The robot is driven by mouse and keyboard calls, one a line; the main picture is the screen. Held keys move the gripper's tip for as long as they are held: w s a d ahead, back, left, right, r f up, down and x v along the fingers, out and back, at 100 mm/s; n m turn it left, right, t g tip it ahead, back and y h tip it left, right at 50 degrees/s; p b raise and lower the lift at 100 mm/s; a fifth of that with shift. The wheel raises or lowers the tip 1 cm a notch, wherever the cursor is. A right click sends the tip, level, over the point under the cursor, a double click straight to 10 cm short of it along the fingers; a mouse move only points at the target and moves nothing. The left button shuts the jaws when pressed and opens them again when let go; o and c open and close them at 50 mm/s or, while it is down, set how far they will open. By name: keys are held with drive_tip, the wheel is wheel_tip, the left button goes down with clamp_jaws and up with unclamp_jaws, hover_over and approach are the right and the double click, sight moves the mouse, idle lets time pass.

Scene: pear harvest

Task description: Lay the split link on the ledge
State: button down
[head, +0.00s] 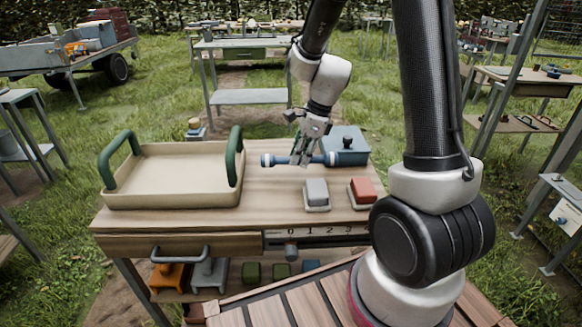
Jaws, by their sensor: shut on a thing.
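My gripper (303,158) points down over the back right of the wooden workbench (265,200) and is shut on a blue rod-like piece. This blue piece (282,160) lies crosswise in the fingers, with thicker, pale-banded ends showing on both sides. It may be the split link, but it is too small to tell. The fingers hide its middle. I cannot tell whether it touches the bench top. No part of the view is clearly marked as the ledge.
A beige tray (165,203) with green handles fills the bench's left. A grey-topped block (316,193) and red-topped block (362,191) sit in front. The bench front has a drawer (180,244) and a numbered strip (310,233).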

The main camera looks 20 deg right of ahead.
sight(300, 178)
drive_tip(key=shift+f, duration=2.1)
drive_tip(key=shift+f, duration=0.1)
drive_tip(key=c, duration=1.3)
unclamp_jaws()
